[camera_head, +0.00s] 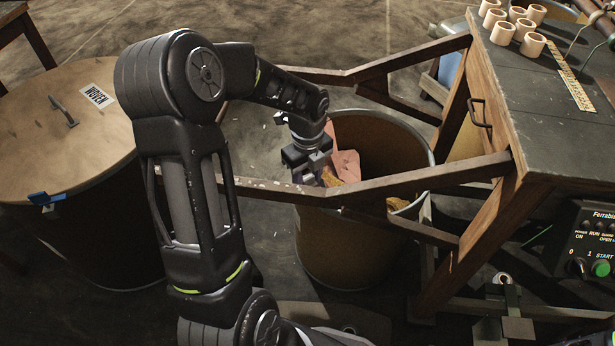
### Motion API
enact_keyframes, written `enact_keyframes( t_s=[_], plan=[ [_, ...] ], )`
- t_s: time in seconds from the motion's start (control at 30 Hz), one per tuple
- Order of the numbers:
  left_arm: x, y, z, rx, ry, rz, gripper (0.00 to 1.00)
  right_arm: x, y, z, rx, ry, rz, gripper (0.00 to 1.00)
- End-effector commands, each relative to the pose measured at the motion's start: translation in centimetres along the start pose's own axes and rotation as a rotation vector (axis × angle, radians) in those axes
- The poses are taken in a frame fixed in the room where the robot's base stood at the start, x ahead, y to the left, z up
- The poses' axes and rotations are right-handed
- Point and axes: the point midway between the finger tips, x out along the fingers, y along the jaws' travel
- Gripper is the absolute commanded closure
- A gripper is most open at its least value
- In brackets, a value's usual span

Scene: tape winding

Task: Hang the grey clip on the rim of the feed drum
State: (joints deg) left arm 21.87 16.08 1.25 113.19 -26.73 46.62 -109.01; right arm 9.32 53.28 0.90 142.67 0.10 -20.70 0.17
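An open brown drum (345,245) stands on the floor in the middle, with pinkish and tan material (347,163) inside; it may be the feed drum. My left gripper (312,175) points down at the left side of its rim, behind a wooden rail. Its fingers are small and dark, and I cannot tell whether they are open or hold anything. I cannot make out a grey clip for certain. A small grey bar (63,111) stands on the lid of the left drum; it may be a handle.
A lidded dark drum (25,125) at left has a "WOVEN" label and a blue clip (45,198) on its edge. Wooden rails (390,184) run from the workbench (570,120) past the open drum. Tan rings (532,44) and a control box (592,250) are at right.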

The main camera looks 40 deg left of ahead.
Motion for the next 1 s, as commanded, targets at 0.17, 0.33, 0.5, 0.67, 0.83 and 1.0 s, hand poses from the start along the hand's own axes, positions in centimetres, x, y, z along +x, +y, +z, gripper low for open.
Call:
enact_keyframes(
  t_s=[0.17, 0.33, 0.5, 0.67, 0.83, 1.0],
  plan=[
    [0.73, 0.03, -0.01, 0.000, 0.000, 0.001, 0.99, 0.35, 0.23, -0.12, 0.002, 0.003, 0.001, 0.64],
    [0.75, 0.02, -0.01, 0.000, 0.000, 0.001, 0.99, 0.34, 0.23, -0.13, 0.002, 0.003, 0.002, 0.64],
    [0.74, 0.01, -0.01, 0.000, 0.000, 0.000, 0.59, 0.33, 0.22, -0.12, 0.002, 0.003, 0.001, 0.64],
    [0.73, 0.01, -0.02, 0.000, 0.000, 0.000, 0.46, 0.34, 0.21, -0.11, 0.002, 0.003, 0.001, 0.64],
    [0.73, 0.00, -0.01, 0.000, 0.000, 0.000, 0.36, 0.34, 0.21, -0.10, 0.002, 0.003, 0.001, 0.64],
    [0.73, 0.01, -0.02, 0.000, 0.000, 0.000, 0.36, 0.34, 0.20, -0.09, 0.001, 0.002, 0.001, 0.64]
  ],
)
